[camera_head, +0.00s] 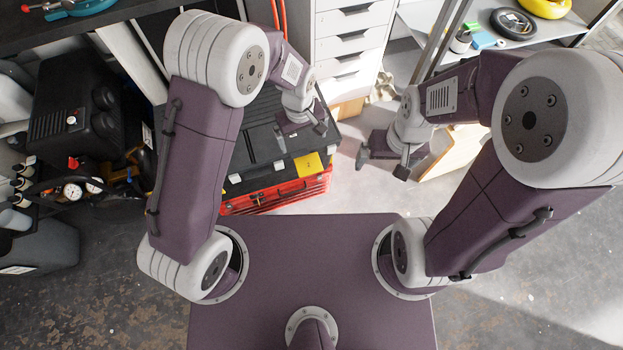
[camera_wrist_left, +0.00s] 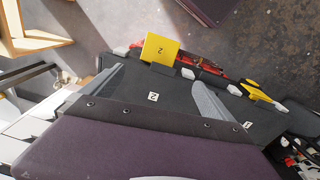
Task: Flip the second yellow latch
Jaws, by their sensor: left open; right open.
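A black toolbox (camera_head: 262,130) with a red lower body (camera_head: 270,196) stands in front of me. Near its front edge a yellow latch marked 2 (camera_head: 308,164) stands out flat; in the left wrist view this latch (camera_wrist_left: 159,48) appears as a broad square plate. Another yellow latch (camera_wrist_left: 258,92) is further right along the same edge in that view, seen more edge-on. My left gripper (camera_head: 302,138) is open and empty over the lid, behind the marked latch; its fingers (camera_wrist_left: 152,88) straddle empty space above the lid. My right gripper (camera_head: 382,166) is open and empty, right of the toolbox.
A white drawer cabinet (camera_head: 350,48) stands behind the toolbox. A wooden box (camera_head: 455,155) is on the floor to the right, partly behind my right arm. A black machine (camera_head: 85,110) stands on the left. Pale floor is clear between toolbox and wooden box.

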